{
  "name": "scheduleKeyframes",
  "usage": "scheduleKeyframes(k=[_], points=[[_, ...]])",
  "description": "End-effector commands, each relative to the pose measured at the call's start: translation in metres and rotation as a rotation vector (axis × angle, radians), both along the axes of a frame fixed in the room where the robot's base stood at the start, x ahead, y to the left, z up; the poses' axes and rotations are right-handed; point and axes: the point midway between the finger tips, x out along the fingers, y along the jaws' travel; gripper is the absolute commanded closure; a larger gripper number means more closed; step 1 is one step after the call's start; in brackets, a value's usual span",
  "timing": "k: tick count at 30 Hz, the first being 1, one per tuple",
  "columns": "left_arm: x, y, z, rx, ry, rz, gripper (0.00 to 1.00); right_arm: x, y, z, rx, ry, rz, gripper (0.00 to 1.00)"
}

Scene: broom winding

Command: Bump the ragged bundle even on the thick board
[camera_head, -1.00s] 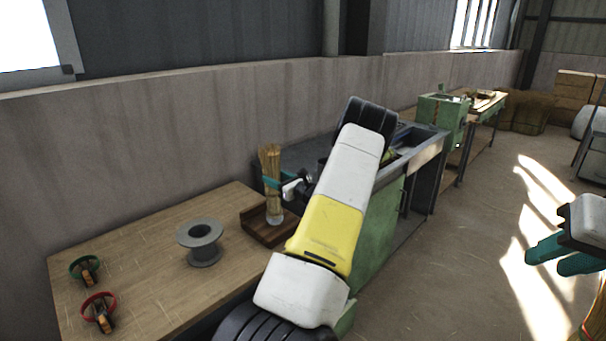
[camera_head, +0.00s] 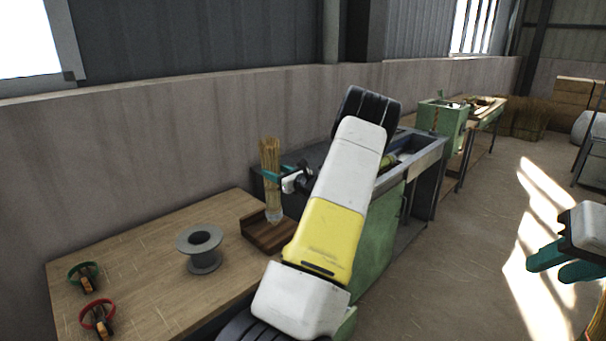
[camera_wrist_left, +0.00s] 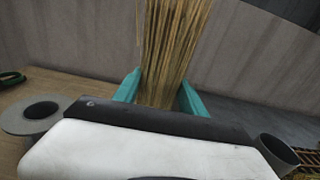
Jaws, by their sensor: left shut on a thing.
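The straw bundle (camera_head: 269,160) stands upright in my left gripper (camera_head: 276,175), whose teal fingers are shut around it. A pale band shows at its lower end, over the thick dark wooden board (camera_head: 262,235) on the table. I cannot tell for sure whether the lower end touches the board. In the left wrist view the bundle (camera_wrist_left: 172,45) rises between the two teal fingers (camera_wrist_left: 158,92), its stalks spreading upward. My right gripper (camera_head: 562,262) is at the right edge over the floor, its teal fingers slightly apart; what lies between them is unclear.
A grey spool (camera_head: 200,250) stands on the wooden table (camera_head: 150,275) left of the board. A green-handled tool (camera_head: 84,275) and a red-handled tool (camera_head: 97,317) lie at the table's left. A green machine bench (camera_head: 378,235) stands behind my left arm.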

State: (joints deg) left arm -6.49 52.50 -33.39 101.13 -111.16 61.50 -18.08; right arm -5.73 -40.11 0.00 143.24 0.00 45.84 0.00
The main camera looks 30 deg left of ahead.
Motion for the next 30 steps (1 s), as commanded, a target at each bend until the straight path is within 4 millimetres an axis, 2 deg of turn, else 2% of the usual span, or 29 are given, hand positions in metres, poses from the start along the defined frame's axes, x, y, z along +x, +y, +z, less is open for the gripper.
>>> scheduleKeyframes(k=[16, 30], points=[[0.0, 0.0, -0.002, 0.001, 0.0, 0.0, 0.8, 0.0, 0.0, 0.0, 0.0, 0.0, 0.0, 0.68], [0.0, 0.0, -0.03, 0.0, 0.001, 0.0, 0.8, 0.0, 0.0, 0.0, 0.0, 0.0, 0.0, 0.68]])
